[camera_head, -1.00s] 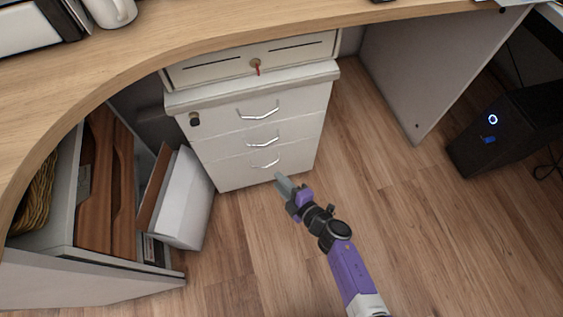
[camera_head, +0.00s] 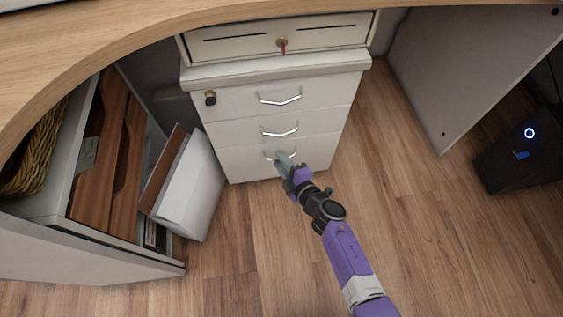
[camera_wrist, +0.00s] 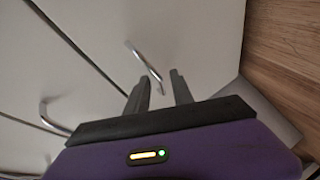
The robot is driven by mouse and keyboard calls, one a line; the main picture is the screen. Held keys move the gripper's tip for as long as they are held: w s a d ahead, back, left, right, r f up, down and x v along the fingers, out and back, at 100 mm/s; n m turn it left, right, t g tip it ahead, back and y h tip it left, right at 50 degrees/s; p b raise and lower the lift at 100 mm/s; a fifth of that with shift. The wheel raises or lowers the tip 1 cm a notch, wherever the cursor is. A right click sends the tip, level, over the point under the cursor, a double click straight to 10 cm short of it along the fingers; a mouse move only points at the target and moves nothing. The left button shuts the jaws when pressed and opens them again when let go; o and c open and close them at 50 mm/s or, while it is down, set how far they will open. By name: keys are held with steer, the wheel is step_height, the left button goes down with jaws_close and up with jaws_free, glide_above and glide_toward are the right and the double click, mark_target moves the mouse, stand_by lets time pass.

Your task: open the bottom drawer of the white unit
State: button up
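The white unit (camera_head: 225,125) stands under the curved counter with three drawers, each with a silver bow handle. The bottom drawer (camera_head: 240,165) is shut. Its handle (camera_head: 270,154) is partly hidden by my gripper (camera_head: 284,160) in the head view. In the wrist view, my gripper (camera_wrist: 160,88) is open, its two dark fingers apart. The bottom handle (camera_wrist: 147,62) lies just ahead of the fingertips and runs towards the gap between them. I cannot tell whether the fingers touch it. The middle drawer handle (camera_wrist: 57,110) shows at the left of the wrist view.
A key lock (camera_head: 210,98) is on the top drawer. A drawer box with a red-tagged key (camera_head: 283,46) sits above the unit. A white box (camera_head: 192,190) leans at the left beside wooden shelving. A black computer (camera_head: 520,150) stands at right. Floor before the unit is clear.

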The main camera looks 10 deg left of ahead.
jaws_close()
steer(key=shift+f, duration=0.1)
stand_by(1.2)
